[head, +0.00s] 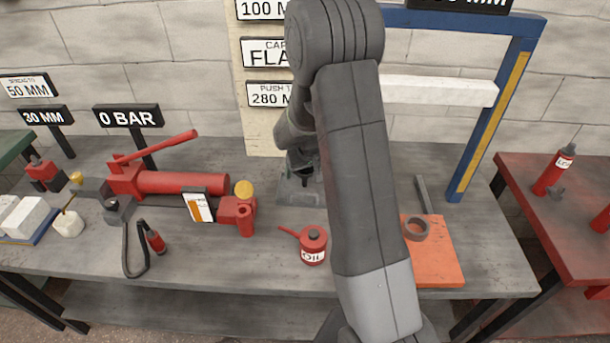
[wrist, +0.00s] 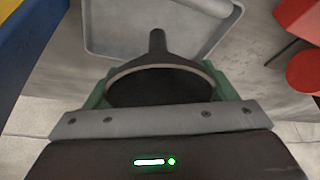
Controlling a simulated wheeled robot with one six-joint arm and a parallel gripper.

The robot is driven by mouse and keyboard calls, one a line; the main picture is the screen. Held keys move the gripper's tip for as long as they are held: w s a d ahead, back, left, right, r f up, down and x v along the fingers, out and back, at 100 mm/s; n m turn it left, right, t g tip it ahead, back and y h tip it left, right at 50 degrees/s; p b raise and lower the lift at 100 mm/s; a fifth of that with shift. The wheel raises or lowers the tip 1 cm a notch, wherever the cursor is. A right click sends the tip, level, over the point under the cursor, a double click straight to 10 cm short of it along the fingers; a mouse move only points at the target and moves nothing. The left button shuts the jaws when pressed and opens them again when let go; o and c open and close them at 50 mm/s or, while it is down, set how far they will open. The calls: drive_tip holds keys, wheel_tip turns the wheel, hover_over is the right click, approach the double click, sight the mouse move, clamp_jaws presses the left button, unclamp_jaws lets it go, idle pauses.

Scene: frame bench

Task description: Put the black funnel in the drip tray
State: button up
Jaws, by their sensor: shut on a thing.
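The black funnel (wrist: 158,86) is between the green fingers of my gripper (wrist: 163,82) in the wrist view. The fingers are shut on it, one on each side of its wide rim. Its narrow spout points toward the top of the picture and overlaps the grey drip tray (wrist: 97,30). In the head view, the drip tray (head: 290,197) sits on the bench near the back wall, partly hidden by my arm. My gripper (head: 302,172) and the dark funnel (head: 305,181) show just above it there. I cannot tell whether the funnel touches the tray.
A red oil can (head: 313,243) stands in front of the tray. A red hydraulic pump (head: 180,183) lies to the left. An orange board (head: 440,262) with a grey ring (head: 416,228) lies to the right, near the blue frame post (head: 490,120).

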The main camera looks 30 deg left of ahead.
drive_tip(key=shift+f, duration=1.4)
drive_tip(key=shift+f, duration=0.1)
drive_tip(key=shift+f, duration=0.15)
drive_tip(key=o, duration=1)
drive_tip(key=shift+c, duration=0.2)
drive_tip(key=shift+r, duration=0.5)
drive_tip(key=v, duration=1.1)
drive_tip(key=shift+s+d+r, duration=0.1)
drive_tip(key=shift+d+r, duration=0.05)
drive_tip(key=shift+r, duration=0.05)
